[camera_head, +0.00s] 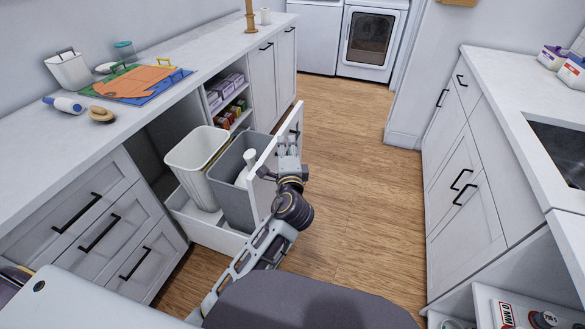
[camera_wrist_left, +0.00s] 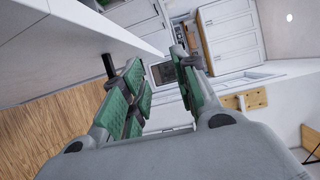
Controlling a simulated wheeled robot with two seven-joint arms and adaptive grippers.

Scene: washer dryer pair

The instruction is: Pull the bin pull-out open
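The bin pull-out (camera_head: 215,237) stands open from the left counter. It holds a cream bin (camera_head: 192,165) and a grey bin (camera_head: 232,195), with a white bottle in the grey one. Its white front panel (camera_head: 262,180) faces the aisle and also fills the upper left of the wrist view (camera_wrist_left: 75,48). A black bar handle (camera_wrist_left: 108,66) shows on it, beside one green finger pad and partly hidden by it. My left gripper (camera_head: 287,150) is at the panel's outer side, its fingers (camera_wrist_left: 160,85) apart with nothing seen between them. My right gripper is not in view.
Drawers (camera_head: 110,230) flank the pull-out on the near side, open shelves (camera_head: 228,100) on the far side. The right counter's cabinets (camera_head: 465,185) face it. The wooden floor (camera_head: 350,190) between is clear. A washer and dryer stand at the far end.

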